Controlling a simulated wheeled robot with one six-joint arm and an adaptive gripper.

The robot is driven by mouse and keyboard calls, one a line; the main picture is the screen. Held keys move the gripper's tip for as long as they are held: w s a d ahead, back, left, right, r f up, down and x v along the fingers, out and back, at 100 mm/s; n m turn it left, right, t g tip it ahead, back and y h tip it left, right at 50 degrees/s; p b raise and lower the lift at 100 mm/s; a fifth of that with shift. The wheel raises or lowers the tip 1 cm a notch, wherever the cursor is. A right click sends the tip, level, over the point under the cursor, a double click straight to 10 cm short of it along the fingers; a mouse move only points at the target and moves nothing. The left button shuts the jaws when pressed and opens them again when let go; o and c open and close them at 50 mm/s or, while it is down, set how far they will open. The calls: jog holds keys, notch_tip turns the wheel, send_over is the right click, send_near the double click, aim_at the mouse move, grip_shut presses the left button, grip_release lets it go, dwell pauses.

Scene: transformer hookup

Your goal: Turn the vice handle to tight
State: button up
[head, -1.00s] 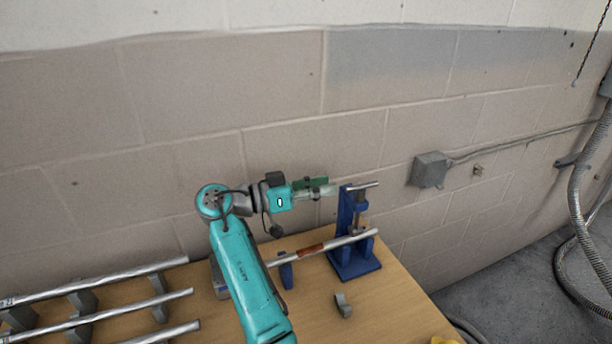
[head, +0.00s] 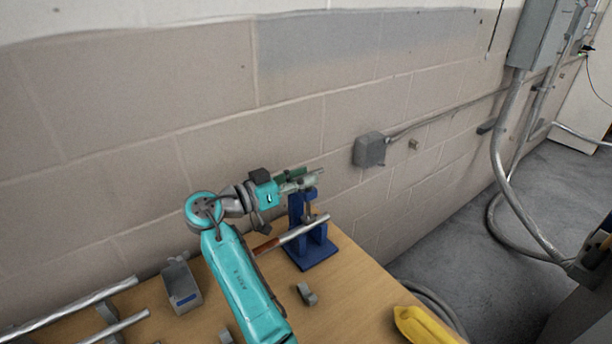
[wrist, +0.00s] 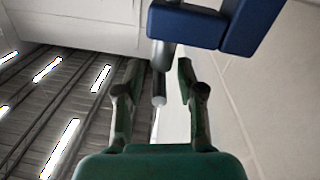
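The blue vice (head: 312,252) stands on the wooden table. Its silver handle bar (head: 316,172) is at the top, partly hidden by my gripper (head: 298,182). In the wrist view, the vice's blue top (wrist: 187,24) is at the upper edge, and the handle bar (wrist: 160,86) lies between the two green fingers of my gripper (wrist: 156,78). The fingers are apart, with visible gaps on both sides of the bar. A silver pipe (head: 302,230) with a reddish-brown band runs through the vice, below the handle.
The block wall with a grey junction box (head: 369,149) is behind the vice. A small grey bracket (head: 306,293) and a grey box (head: 181,287) sit on the table (head: 350,290). More pipes (head: 75,302) lie at left. A yellow object (head: 425,326) is at the front right.

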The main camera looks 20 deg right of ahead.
jog(key=shift+w+d, duration=0.1)
jog(key=shift+d, duration=0.45)
grip_shut()
jog(key=shift+m+g, duration=0.3)
jog(key=shift+w+m+g+h, duration=0.15)
jog(key=shift+m+g, duration=0.65)
jog(key=shift+g, duration=0.45)
jog(key=shift+s+m+g+h, duration=0.15)
jog(key=shift+m+g, duration=0.65)
jog(key=shift+g, duration=0.45)
jog(key=shift+f, duration=0.1)
